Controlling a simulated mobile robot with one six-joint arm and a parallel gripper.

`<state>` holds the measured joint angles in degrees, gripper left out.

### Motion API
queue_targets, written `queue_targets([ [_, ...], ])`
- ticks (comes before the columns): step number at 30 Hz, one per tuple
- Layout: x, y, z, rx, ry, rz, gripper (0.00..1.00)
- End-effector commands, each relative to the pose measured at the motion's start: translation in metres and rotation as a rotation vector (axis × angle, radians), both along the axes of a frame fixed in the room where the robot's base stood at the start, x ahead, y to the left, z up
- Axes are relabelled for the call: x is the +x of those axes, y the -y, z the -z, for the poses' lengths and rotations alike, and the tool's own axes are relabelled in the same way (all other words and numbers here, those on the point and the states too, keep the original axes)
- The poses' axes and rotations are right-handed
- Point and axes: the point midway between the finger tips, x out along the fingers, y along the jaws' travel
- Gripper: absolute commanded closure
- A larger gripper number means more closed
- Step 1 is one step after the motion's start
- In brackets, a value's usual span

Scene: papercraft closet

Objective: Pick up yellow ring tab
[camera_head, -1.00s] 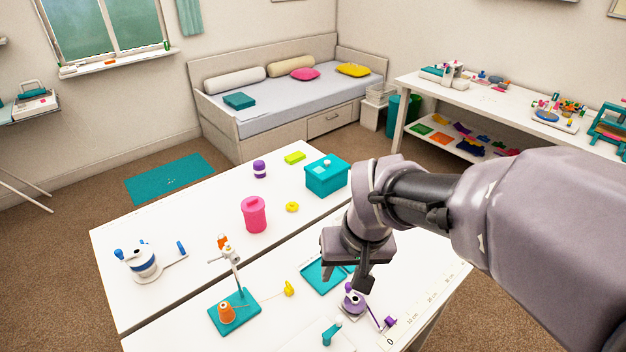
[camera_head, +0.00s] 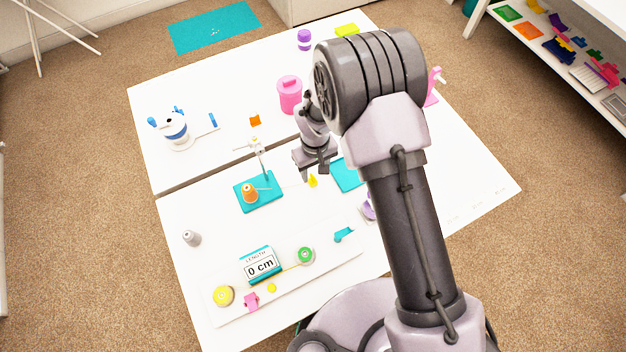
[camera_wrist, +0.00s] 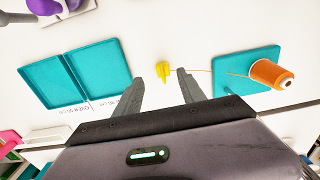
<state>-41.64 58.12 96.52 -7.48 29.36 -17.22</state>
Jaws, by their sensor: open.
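The yellow ring tab (camera_wrist: 163,70) lies in the wrist view at the tips of my open gripper (camera_wrist: 160,77), in the gap between the two fingers. A thin orange thread runs from it to the orange spool (camera_wrist: 270,75) on a teal base (camera_wrist: 236,62). In the head view the tab (camera_head: 312,181) is a small yellow shape on the white table, just below my gripper (camera_head: 314,174). The spool (camera_head: 250,192) stands to its left. The fingers hold nothing. The exact height of the tips above the table is hard to judge.
A teal open tray (camera_wrist: 75,72) lies to the left of the fingers in the wrist view. In the head view a thin stand (camera_head: 262,160) rises from the teal base, close to my gripper. A pink canister (camera_head: 289,94) stands behind. A length display (camera_head: 260,265) sits at the front.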

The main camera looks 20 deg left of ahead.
Motion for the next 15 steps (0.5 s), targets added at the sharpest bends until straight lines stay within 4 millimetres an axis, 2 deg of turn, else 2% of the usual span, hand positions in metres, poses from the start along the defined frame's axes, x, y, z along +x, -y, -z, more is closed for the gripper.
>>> queue_targets([
  [3,-0.004,-0.005,0.027,-0.002,-0.001,-0.002,0.53],
  [6,-0.004,-0.005,0.042,-0.001,-0.001,0.001,0.53],
  [14,-0.004,-0.005,0.047,0.0,0.0,0.001,0.53],
  [15,-0.004,-0.005,0.047,0.0,0.0,0.001,0.59],
])
